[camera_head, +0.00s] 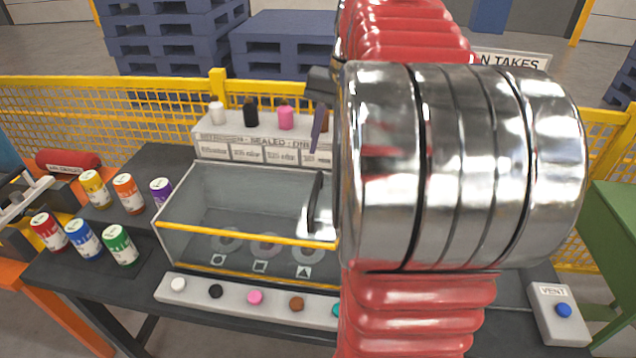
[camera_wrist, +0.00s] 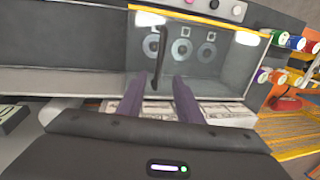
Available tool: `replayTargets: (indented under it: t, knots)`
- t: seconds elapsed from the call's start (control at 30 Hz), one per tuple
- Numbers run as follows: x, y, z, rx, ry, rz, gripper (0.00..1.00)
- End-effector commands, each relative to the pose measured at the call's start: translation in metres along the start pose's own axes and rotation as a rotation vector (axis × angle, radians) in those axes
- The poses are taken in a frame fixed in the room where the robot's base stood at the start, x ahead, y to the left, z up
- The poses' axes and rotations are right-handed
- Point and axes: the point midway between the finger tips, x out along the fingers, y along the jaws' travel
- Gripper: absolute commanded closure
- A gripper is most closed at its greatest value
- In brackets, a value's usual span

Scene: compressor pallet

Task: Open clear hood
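The clear hood (camera_head: 190,205) is a see-through box with a yellow front edge on the dark bench; it looks closed. Ring shapes and a circle, square and triangle mark show through it. A black bar handle (camera_head: 316,201) stands on the hood, partly hidden behind my arm. In the wrist view the handle (camera_wrist: 162,50) is upright, its lower end between my two purple fingers. My gripper (camera_wrist: 159,80) is open with the fingers apart and nothing visibly clamped. In the head view only one finger shows clearly, above the handle; contact cannot be told.
Coloured cans (camera_head: 88,238) stand left of the hood. A strip of coloured knobs (camera_head: 235,296) lies in front. A labelled block (camera_head: 262,150) with bottles stands behind. A vent box (camera_head: 556,312) with a blue button is at right. My arm hides the bench's right side.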

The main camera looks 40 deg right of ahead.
Motion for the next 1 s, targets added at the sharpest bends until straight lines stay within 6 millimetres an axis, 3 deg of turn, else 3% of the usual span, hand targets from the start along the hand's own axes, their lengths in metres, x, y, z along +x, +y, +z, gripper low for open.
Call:
replayTargets:
  t: [0.6,0.8,1.0]
  knots:
    - [0.095,0.000,0.001,0.000,-0.004,0.000,0.67]
    - [0.112,0.000,0.000,0.000,-0.001,0.000,0.67]
    - [0.115,0.000,0.000,0.000,0.001,0.000,0.67]
